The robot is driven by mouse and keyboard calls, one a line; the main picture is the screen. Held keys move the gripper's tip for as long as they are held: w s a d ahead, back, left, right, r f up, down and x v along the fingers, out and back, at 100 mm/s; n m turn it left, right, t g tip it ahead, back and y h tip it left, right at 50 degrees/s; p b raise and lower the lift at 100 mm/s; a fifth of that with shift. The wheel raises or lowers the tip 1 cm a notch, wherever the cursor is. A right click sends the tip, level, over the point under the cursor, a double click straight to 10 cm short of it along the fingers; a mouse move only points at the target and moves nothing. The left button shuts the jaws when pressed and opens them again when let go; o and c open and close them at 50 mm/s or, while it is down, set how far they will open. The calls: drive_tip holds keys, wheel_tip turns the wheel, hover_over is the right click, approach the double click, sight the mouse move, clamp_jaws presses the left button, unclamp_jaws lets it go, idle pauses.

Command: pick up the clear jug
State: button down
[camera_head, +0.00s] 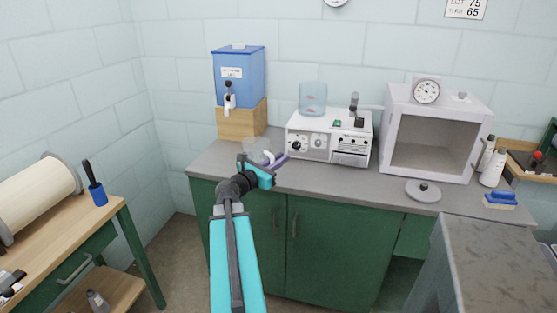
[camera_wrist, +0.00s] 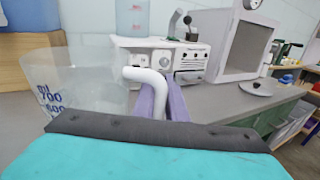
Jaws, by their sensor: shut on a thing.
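The clear jug (camera_head: 258,148) is at the left part of the grey counter, below the blue water tank, partly hidden by my arm. In the wrist view the see-through jug (camera_wrist: 95,85) fills the left side, with blue ml marks. Its white handle (camera_wrist: 140,75) curves over to my gripper (camera_wrist: 163,98). The purple fingers are shut on the handle. My gripper also shows in the head view (camera_head: 278,161), at the jug's right side. The jug looks about upright. I cannot tell whether its base touches the counter.
The blue tank (camera_head: 238,72) with a tap stands on a wooden block (camera_head: 241,120) behind the jug. A white machine (camera_head: 329,136) with a clear blue container (camera_head: 313,96) stands to the right. Further right are an open white box (camera_head: 432,130) and a round grey lid (camera_head: 423,191).

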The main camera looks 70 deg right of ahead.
drive_tip(key=shift+s+a+r+p, duration=0.2)
drive_tip(key=shift+s+a+p, duration=0.1)
drive_tip(key=shift+a+p, duration=0.4)
drive_tip(key=shift+s+a+p, duration=0.5)
drive_tip(key=shift+a+p, duration=0.4)
drive_tip(key=shift+p, duration=2.65)
drive_tip(key=shift+r, duration=0.15)
